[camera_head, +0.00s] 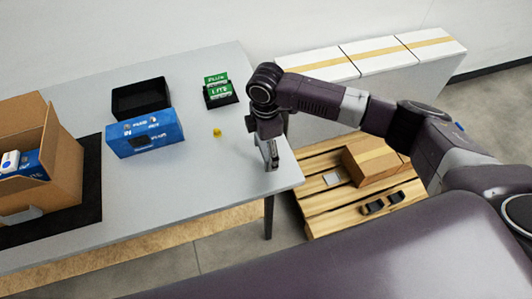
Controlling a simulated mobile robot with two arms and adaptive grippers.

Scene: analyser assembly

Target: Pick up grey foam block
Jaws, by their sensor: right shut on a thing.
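My right gripper (271,164) reaches down over the right end of the grey table (225,200), near its edge. It is shut on a small light-grey piece (266,152), which looks like the grey foam block; the fingers hide much of it. I cannot tell whether the piece touches the table top. My left gripper is not in view.
On the table are a small yellow object (217,132), green packs (218,87) in a black holder, a black tray (141,98), a blue box (145,134) and an open cardboard box (62,175). A pallet (325,212) with a carton (371,160) stands right of the table.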

